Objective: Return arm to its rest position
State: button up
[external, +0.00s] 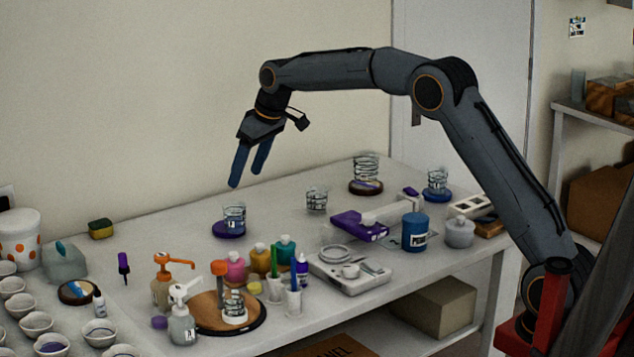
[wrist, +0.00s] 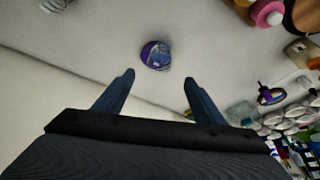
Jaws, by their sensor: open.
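My gripper (external: 248,168) has two dark blue fingers. It is open and empty, pointing down, raised above the table (external: 310,258) at the end of my outstretched arm. A clear cup (external: 234,216) stands on a purple disc (external: 228,233) below the fingertips, apart from them. In the wrist view my gripper (wrist: 158,80) shows nothing between its fingers. The purple disc with the cup (wrist: 155,54) lies beyond the fingertips there.
Small bottles (external: 235,268), pump bottles (external: 183,316) and a white scale (external: 349,271) crowd the front. More cups (external: 317,201) stand at the back. A purple device (external: 358,226) and a blue canister (external: 414,232) are right. White bowls (external: 37,323) fill the left. The wall is behind.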

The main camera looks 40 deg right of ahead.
jog(key=shift+s+r, duration=0.1)
jog(key=shift+r, duration=0.15)
jog(key=shift+d, duration=0.1)
